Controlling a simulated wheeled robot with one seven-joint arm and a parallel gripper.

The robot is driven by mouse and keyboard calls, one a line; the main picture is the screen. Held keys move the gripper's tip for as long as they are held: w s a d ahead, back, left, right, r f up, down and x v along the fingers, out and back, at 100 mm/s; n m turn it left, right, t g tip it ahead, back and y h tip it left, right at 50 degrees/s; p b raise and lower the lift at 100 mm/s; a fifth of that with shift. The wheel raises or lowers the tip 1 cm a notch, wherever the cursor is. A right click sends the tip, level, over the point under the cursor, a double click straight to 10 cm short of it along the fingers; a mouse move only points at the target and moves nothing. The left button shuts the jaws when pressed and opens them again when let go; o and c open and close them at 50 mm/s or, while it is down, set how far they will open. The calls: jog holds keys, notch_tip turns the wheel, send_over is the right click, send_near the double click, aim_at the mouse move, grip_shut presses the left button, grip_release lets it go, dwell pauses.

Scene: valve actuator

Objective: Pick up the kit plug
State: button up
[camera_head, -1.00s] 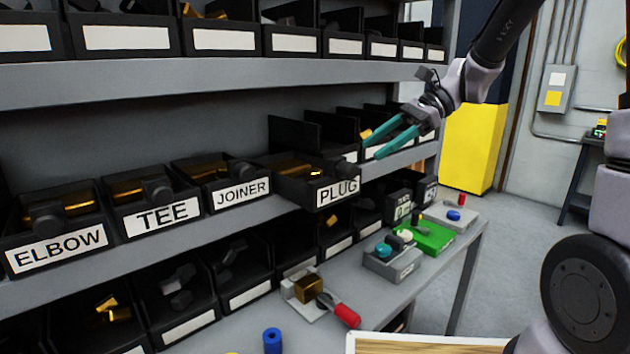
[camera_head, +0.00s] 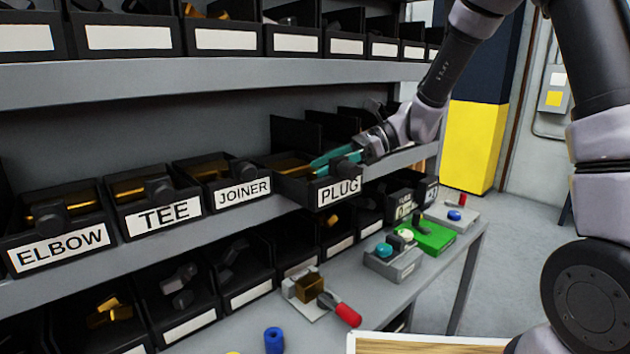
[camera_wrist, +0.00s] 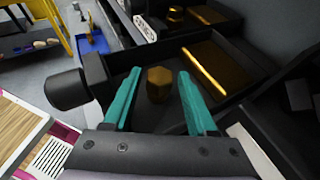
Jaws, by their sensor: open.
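The plug bin (camera_head: 326,190) is a black open drawer labelled PLUG, pulled out on the middle shelf. In the wrist view, a brass hexagonal plug (camera_wrist: 159,84) sits in the bin between my gripper's two teal fingers. My gripper (camera_head: 326,161) reaches into the bin from the right; in the wrist view its fingers (camera_wrist: 157,88) are open, one on each side of the plug, with gaps visible. A longer brass bar (camera_wrist: 207,68) lies beyond a divider. The head view hides the plug behind the bin's front and my fingers.
Bins labelled ELBOW (camera_head: 58,232), TEE (camera_head: 152,208) and JOINER (camera_head: 225,184) stand to the left. Below are a fixture with a red handle (camera_head: 340,308), a grey button box (camera_head: 394,262) and a green block (camera_head: 428,235). A black knob (camera_wrist: 66,90) protrudes near my left finger.

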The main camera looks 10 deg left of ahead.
jog(key=shift+x, duration=1.05)
grip_shut()
